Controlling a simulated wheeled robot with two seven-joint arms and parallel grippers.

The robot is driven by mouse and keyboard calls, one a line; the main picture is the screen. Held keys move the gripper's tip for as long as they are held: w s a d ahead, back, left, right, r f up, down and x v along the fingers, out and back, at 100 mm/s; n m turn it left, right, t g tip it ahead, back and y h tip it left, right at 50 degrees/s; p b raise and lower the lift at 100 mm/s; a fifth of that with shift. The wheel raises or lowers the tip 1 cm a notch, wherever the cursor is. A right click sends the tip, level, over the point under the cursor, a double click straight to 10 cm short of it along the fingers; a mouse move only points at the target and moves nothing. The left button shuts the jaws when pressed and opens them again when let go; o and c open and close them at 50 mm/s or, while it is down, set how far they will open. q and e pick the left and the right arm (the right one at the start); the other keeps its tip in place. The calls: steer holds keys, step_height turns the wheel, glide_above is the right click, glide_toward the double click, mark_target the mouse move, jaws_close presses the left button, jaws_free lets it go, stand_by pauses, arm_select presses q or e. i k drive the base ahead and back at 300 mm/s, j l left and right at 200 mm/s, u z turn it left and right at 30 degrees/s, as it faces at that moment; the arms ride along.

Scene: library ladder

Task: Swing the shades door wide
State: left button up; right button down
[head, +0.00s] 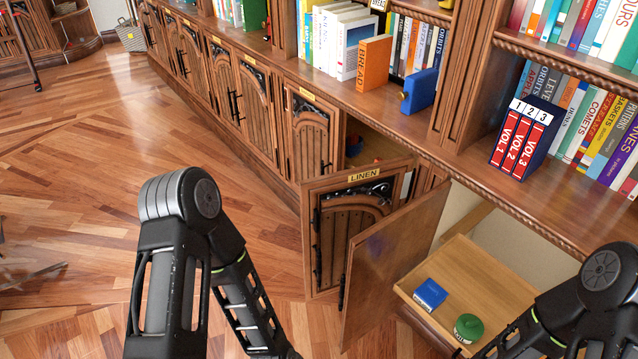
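No door label that I can read says shades. A wooden door with a plain inner face (392,262) stands swung out from the cabinet in the middle right, and any label on it is hidden from me. Its dark handle (342,290) shows at its left edge. Just behind it, the door labelled LINEN (352,235) also stands open, with dark ironwork on its front. Neither gripper shows; both arms run out of the frame at the bottom.
A wooden shelf (485,275) in the open cabinet holds a blue box (430,294) and a green round object (468,328). Bookcases above hold books and a three-volume set (525,138). Closed cabinet doors (237,90) run to the back left. The parquet floor (90,150) is largely clear at left.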

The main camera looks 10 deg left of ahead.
mark_target(316, 126)
steer(key=z, duration=1.9)
steer(key=k+j, duration=0.15)
steer(key=j, duration=0.25)
steer(key=k+j, duration=0.15)
steer(key=j, duration=0.3)
steer(key=k+j, duration=0.1)
steer(key=j, duration=0.3)
steer(key=k+j, duration=0.15)
steer(key=j, duration=0.3)
steer(key=k+j, duration=0.15)
steer(key=j, duration=0.25)
steer(key=k+j, duration=0.15)
steer(key=j, duration=0.3)
steer(key=k+j, duration=0.1)
steer(key=j, duration=0.3)
steer(key=k+j, duration=0.15)
steer(key=j, duration=0.3)
steer(key=i, duration=0.45)
